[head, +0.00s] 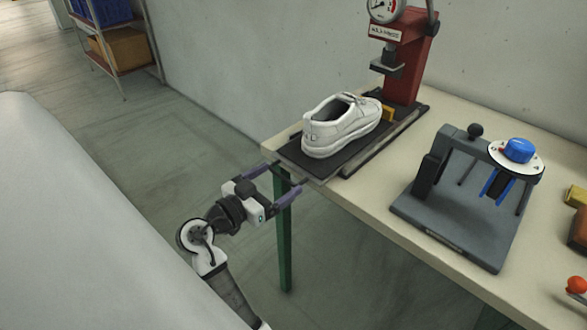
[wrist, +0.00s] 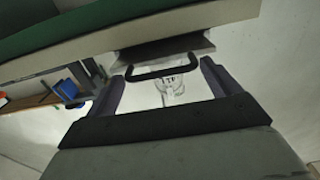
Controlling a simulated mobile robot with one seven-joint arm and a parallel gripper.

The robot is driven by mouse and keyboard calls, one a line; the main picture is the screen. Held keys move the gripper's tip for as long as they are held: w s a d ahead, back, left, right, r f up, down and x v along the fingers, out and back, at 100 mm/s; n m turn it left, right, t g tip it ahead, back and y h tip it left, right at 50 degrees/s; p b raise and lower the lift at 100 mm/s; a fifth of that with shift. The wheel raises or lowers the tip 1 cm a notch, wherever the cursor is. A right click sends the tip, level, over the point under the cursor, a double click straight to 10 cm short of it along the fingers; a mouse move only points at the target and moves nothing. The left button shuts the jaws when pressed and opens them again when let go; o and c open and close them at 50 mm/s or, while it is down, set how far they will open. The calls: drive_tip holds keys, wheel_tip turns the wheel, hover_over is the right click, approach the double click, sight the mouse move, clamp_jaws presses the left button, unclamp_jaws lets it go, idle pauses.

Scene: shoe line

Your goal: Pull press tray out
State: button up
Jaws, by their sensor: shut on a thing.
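The press tray (head: 294,154) is a flat dark plate at the left end of the bench, jutting a little past the bench edge. A white shoe (head: 340,124) rests on it, sole down. The tray's black handle (wrist: 160,72) is a bar shaped like a bracket, between my fingers in the wrist view. My gripper (head: 281,179) has purple fingers and is shut on this handle, in front of the bench edge. The red press (head: 408,65) with a round gauge stands behind the tray, its ram above and beyond the shoe. The exact finger contact is hard to see.
A grey fixture (head: 455,215) with a blue knob stands on the bench (head: 373,215) to the right. An orange-red ball knob (head: 576,285) shows at the right edge. A shelf with bins (head: 120,45) is far left. The floor left of the bench is clear.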

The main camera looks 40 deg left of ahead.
drive_tip(key=shift+s+a+r, duration=0.1)
drive_tip(key=shift+s+a, duration=0.05)
drive_tip(key=shift+s, duration=0.75)
drive_tip(key=o, duration=1.1)
drive_tip(key=s+b, duration=0.2)
drive_tip(key=s, duration=1.1)
drive_tip(key=shift+s+a+b, duration=0.4)
